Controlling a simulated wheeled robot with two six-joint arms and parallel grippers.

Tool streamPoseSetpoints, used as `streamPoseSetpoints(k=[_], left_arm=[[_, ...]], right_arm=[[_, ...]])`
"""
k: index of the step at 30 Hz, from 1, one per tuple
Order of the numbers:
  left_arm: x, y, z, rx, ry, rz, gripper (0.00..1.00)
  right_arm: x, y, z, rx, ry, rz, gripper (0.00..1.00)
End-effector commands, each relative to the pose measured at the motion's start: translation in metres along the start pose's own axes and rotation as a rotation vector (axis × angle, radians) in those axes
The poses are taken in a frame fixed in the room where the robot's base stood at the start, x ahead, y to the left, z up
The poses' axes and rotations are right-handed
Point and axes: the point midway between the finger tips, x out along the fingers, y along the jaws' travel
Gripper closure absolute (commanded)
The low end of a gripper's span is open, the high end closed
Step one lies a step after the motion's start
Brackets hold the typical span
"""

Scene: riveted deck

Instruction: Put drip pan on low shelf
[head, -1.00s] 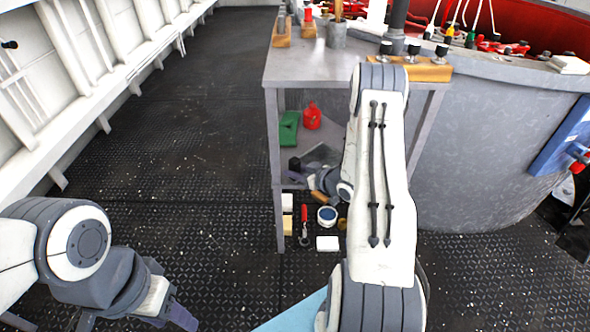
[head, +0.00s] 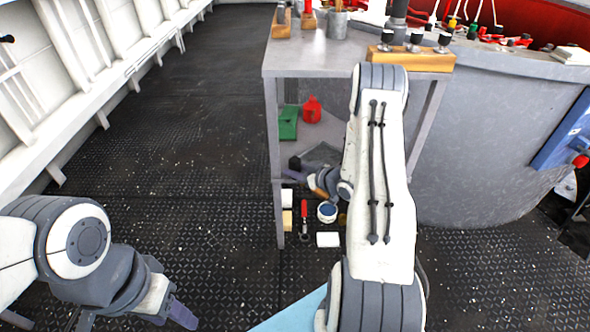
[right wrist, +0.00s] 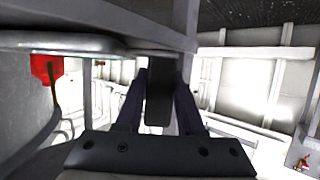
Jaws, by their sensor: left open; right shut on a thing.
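The drip pan looks like a dark grey shallow tray (head: 322,153), partly hidden behind my right arm. It is held at the front of the low shelf (head: 322,133), under the bench top. My right gripper (head: 300,174) is shut on it, mostly hidden in the head view. In the right wrist view, a dark piece of the pan (right wrist: 159,95) is between the two fingers. I cannot tell whether the pan touches the shelf. My left gripper (head: 172,317) is open and empty at the lower left, over the deck.
A green thing (head: 288,122) and a red can (head: 312,109) stand on the shelf; a bench leg (head: 274,170) is close left. The left deck is clear.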

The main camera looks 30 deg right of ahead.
Motion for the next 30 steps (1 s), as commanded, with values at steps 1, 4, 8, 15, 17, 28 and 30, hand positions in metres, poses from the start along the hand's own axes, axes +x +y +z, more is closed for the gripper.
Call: streamPoseSetpoints(k=[1, 4, 8, 15, 17, 28, 30], left_arm=[[0.001, 0.0, 0.0, 0.0, 0.0, 0.0, 0.5], [0.003, 0.0, 0.0, 0.0, 0.0, 0.0, 0.5], [0.004, 0.0, 0.0, 0.0, 0.0, 0.0, 0.5], [0.004, 0.0, 0.0, 0.0, 0.0, 0.0, 0.5], [0.004, 0.0, 0.0, 0.0, 0.0, 0.0, 0.5], [-0.009, 0.001, -0.001, 0.0, 0.0, 0.0, 0.5], [-0.013, 0.001, -0.001, 0.0, 0.0, 0.0, 0.5]], right_arm=[[0.001, 0.0, 0.001, -0.001, 0.002, 0.0, 1.0], [0.002, 0.0, 0.003, -0.001, 0.002, 0.0, 1.0], [0.003, 0.0, 0.005, -0.001, 0.002, 0.001, 1.0], [0.002, 0.0, 0.004, -0.001, 0.001, 0.0, 0.28], [0.002, 0.0, 0.005, -0.001, 0.001, 0.0, 0.28], [-0.032, 0.002, 0.003, 0.004, -0.001, 0.005, 0.28], [-0.047, 0.002, 0.002, 0.004, 0.0, 0.006, 0.28]])
